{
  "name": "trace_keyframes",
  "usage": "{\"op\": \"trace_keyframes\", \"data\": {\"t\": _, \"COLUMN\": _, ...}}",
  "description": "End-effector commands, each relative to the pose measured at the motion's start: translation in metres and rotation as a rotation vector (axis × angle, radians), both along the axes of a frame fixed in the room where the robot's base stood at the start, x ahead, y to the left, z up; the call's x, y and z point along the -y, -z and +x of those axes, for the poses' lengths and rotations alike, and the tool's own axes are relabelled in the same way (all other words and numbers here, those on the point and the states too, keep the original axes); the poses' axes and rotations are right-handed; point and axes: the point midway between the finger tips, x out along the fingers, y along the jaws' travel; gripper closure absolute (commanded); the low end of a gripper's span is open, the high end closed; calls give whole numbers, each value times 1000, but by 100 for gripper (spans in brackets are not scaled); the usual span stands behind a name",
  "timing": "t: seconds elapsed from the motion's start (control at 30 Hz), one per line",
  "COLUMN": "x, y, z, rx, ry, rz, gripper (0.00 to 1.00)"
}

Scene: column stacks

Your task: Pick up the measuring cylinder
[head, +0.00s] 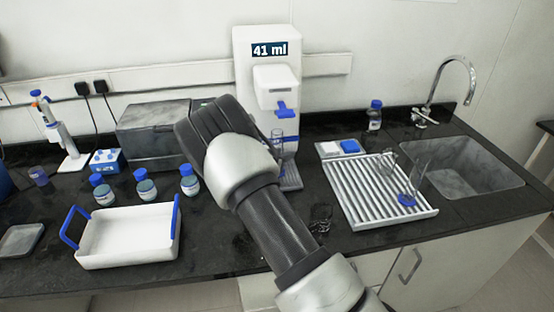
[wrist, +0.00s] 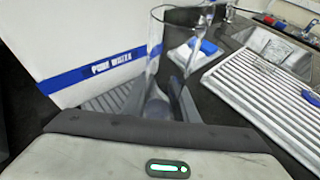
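A clear, tall measuring cylinder (wrist: 154,66) stands upright in front of my gripper in the wrist view, beside the water dispenser. In the head view a clear vessel with a bluish tint (head: 277,146) shows under the dispenser's spout, partly behind my arm. My gripper (wrist: 158,88) has its two fingers apart, with the cylinder's lower part between or just beyond them; whether they touch the glass I cannot tell. In the head view my wrist hides the fingertips. Another clear cylinder with a blue foot (head: 408,199) is on the draining rack.
The water dispenser (head: 266,50) reads "41 ml" and stands at the wall. The white draining rack (head: 360,207) and sink (head: 470,170) are to the right. Blue-capped bottles (head: 146,190), a white tray (head: 128,250) and a grey box (head: 150,135) are to the left.

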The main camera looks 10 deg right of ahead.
Motion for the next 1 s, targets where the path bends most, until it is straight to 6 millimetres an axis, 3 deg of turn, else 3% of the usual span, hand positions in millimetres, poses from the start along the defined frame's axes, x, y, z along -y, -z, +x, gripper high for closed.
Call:
{"op": "trace_keyframes", "data": {"t": 0.03, "x": 0, "y": 0, "z": 0, "rx": 0, "ry": 0, "rz": 0, "gripper": 89}}
{"op": "trace_keyframes", "data": {"t": 0.1, "x": 0, "y": 0, "z": 0, "rx": 0, "ry": 0, "rz": 0, "gripper": 99}}
{"op": "trace_keyframes", "data": {"t": 0.17, "x": 0, "y": -1, "z": 0, "rx": 1, "ry": 0, "rz": -1, "gripper": 100}}
{"op": "trace_keyframes", "data": {"t": 0.57, "x": 0, "y": -6, "z": 0, "rx": 2, "ry": 1, "rz": 1, "gripper": 100}}
{"op": "trace_keyframes", "data": {"t": 1.0, "x": -2, "y": -37, "z": -1, "rx": 3, "ry": -1, "rz": 1, "gripper": 100}}
